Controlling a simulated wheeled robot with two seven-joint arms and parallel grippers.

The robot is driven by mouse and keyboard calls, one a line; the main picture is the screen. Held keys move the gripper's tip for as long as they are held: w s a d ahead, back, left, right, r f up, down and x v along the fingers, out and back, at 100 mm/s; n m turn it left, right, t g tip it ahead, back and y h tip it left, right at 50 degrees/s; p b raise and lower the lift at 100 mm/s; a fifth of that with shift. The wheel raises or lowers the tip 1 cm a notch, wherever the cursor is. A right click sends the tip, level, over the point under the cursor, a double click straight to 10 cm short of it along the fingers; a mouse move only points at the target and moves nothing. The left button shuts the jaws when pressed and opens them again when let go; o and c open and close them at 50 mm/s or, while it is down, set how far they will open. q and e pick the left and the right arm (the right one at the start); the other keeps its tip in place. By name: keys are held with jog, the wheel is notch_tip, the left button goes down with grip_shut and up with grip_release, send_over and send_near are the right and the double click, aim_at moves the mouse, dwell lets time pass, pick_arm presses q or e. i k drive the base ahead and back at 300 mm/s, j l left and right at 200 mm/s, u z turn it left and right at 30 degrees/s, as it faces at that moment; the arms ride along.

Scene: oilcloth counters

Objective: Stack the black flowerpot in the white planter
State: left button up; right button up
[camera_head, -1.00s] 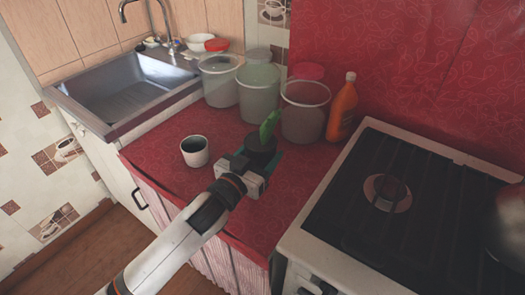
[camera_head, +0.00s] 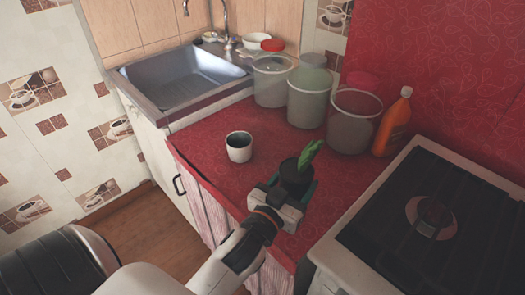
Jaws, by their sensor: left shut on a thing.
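The black flowerpot (camera_head: 296,178), with a green plant (camera_head: 309,154) in it, is between the fingers of my left gripper (camera_head: 293,188). That gripper is shut on the pot, near the counter's front edge. Whether the pot's base touches the counter is hidden by the gripper. The white planter (camera_head: 239,154) stands upright on the red counter to the left of the pot, apart from it. Its dark inside looks empty. My right gripper is not in view.
Clear buckets (camera_head: 309,100) stand along the back, with an orange bottle (camera_head: 392,122) beside them. A steel sink (camera_head: 185,75) is at the back left and a stove (camera_head: 440,215) at the right. The red counter (camera_head: 208,145) around the planter is clear.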

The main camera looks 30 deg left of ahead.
aim_at(241, 152)
jog(key=j+z, duration=0.3)
jog(key=k+j+z, duration=0.25)
jog(key=j, duration=0.2)
jog(key=j+z, duration=0.3)
jog(key=k+j, duration=0.15)
jog(key=j, duration=0.25)
jog(key=k+j, duration=0.1)
jog(key=j, duration=0.3)
jog(key=k+j+z, duration=0.1)
jog(key=j, duration=0.25)
jog(key=k+j, duration=0.2)
jog(key=j, duration=0.2)
